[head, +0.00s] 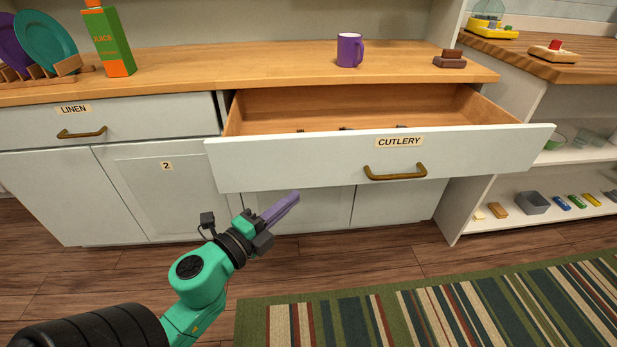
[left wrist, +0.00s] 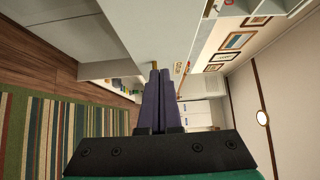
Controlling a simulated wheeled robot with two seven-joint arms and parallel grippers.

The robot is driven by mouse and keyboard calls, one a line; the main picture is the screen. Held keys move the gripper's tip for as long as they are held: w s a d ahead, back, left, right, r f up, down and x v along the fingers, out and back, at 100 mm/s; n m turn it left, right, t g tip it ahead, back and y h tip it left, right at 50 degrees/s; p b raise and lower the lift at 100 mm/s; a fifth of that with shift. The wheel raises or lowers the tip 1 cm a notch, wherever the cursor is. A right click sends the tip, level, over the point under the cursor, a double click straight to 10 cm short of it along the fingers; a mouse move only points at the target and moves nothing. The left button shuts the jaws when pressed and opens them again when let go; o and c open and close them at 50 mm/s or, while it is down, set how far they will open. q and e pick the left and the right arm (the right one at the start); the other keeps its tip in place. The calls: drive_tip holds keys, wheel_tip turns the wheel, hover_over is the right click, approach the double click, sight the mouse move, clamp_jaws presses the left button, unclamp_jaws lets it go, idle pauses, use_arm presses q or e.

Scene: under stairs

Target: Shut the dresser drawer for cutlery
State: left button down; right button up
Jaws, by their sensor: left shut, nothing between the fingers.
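The cutlery drawer (head: 300,160) of the dresser is pulled well out in the head view. Its white front carries a CUTLERY label (head: 400,141) and a brass handle (head: 395,172). A few dark items show just behind the front, mostly hidden by it. My left gripper (head: 292,199) has purple fingers, shut and empty, in front of and below the drawer front, left of the handle. In the left wrist view the shut fingers (left wrist: 158,90) point along the pale drawer front, with a small brass bit at their tips. My right gripper is in neither view.
The linen drawer (head: 110,122) to the left is shut. The dresser top (head: 250,68) holds a purple mug (head: 349,50), a juice carton (head: 108,40) and a rack with plates. Open shelves (head: 540,205) stand to the right. A striped rug (head: 450,310) lies on the floor in front.

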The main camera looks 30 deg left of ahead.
use_arm(q)
drive_tip(key=p, duration=0.2)
approach(319, 164)
drive_tip(key=w+d, duration=0.3)
drive_tip(key=shift+w+a+b, duration=0.45)
drive_tip(key=shift+w+a, duration=0.3)
drive_tip(key=shift+w, duration=0.4)
drive_tip(key=shift+w+a, duration=0.2)
drive_tip(key=shift+w, duration=0.1)
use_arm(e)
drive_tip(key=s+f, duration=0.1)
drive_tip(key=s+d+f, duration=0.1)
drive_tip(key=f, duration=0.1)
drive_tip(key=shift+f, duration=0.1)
